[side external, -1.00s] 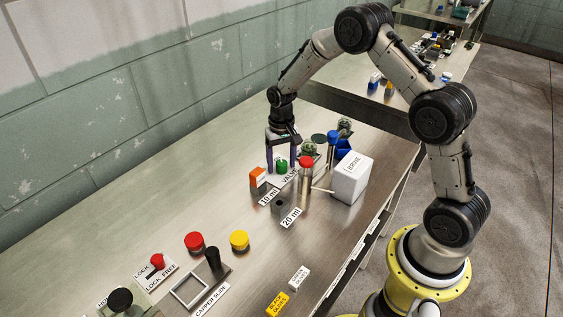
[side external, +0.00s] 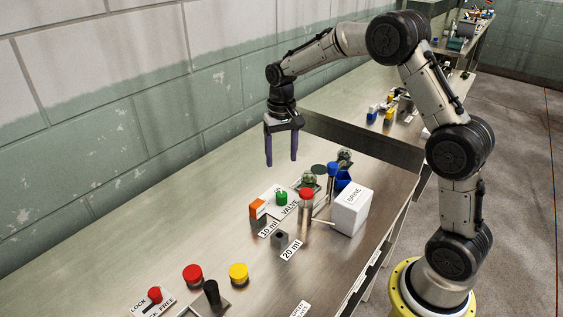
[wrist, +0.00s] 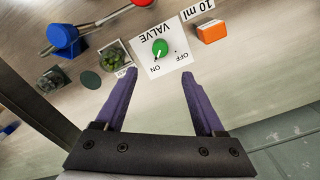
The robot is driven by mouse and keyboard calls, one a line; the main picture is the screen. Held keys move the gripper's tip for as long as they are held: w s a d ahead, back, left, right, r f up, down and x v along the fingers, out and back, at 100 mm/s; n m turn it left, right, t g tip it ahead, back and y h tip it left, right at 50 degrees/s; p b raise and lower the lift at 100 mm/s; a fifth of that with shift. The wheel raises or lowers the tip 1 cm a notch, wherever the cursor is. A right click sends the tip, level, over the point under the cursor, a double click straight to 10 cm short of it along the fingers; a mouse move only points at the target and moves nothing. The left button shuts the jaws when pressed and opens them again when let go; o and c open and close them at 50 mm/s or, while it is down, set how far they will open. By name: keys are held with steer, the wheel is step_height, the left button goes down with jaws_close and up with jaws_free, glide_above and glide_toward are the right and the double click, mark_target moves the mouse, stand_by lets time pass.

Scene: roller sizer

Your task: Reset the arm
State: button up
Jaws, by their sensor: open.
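My gripper (side external: 282,160) is open and empty, with two purple fingers pointing down. It hangs well above the steel bench, over and behind the green valve knob (side external: 281,198). The wrist view shows my gripper (wrist: 166,100) with its fingers apart and the green valve knob (wrist: 160,47) beyond the tips. The knob sits on a white plate marked VALVE, ON and OFF. Its white pointer is on the ON side in the wrist view. Nothing is between the fingers.
The wall runs behind the bench; the air around my gripper is clear.

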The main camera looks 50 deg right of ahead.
steer(key=s+a+r+n+t, duration=0.1)
steer(key=s+a+r+t, duration=0.15)
steer(key=s+r, duration=0.4)
steer(key=s+a+r+n+t, duration=0.1)
steer(key=s+a+r+t, duration=0.2)
steer(key=r, duration=0.7)
steer(key=s+a+f+n, duration=0.1)
steer(key=s+f+n, duration=0.1)
steer(key=s, duration=0.7)
steer(key=s+a+f+n, duration=0.2)
steer(key=s+f, duration=0.1)
steer(key=s, duration=0.7)
steer(key=shift+s, duration=0.1)
